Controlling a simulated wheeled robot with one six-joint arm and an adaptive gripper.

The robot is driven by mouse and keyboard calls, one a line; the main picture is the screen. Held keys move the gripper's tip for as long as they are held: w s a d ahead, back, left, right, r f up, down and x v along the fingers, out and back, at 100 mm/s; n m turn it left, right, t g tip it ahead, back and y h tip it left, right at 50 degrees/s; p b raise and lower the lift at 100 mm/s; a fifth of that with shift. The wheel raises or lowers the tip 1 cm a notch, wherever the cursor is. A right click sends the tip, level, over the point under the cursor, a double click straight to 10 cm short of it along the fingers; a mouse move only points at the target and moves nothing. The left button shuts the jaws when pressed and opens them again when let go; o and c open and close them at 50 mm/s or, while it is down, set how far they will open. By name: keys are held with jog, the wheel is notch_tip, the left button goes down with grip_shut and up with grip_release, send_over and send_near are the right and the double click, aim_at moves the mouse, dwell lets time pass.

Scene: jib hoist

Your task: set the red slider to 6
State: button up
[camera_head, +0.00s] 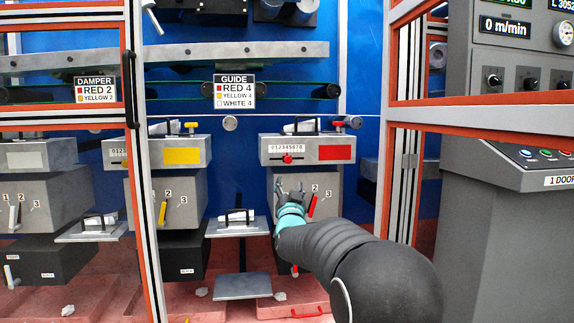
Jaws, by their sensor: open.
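The red slider (287,159) sits under a small white number scale (286,148) on the front of a grey box with a red plate (323,153). It is near the middle of the scale, at about 4; the exact mark is too small to tell. My gripper (290,186) is open, with its two fingers pointing up. In the picture it is below the slider, in front of the lower grey housing, and I see nothing between its fingers. It appears apart from the slider. How far it stands from the housing I cannot tell.
A red lever (312,205) with a numbered dial is just right of my gripper. A red knob (339,124) and a black handle top the box. A similar yellow-plated unit (181,156) stands left. A guide sign (234,91) hangs above. Orange-edged frame posts (402,185) stand on both sides.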

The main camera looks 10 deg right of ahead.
aim_at(288, 161)
jog(key=p+x, duration=0.3)
jog(key=x, duration=1)
jog(key=shift+w+d+r, duration=0.1)
jog(key=shift+w+r, duration=0.1)
jog(key=shift+w, duration=0.15)
grip_shut()
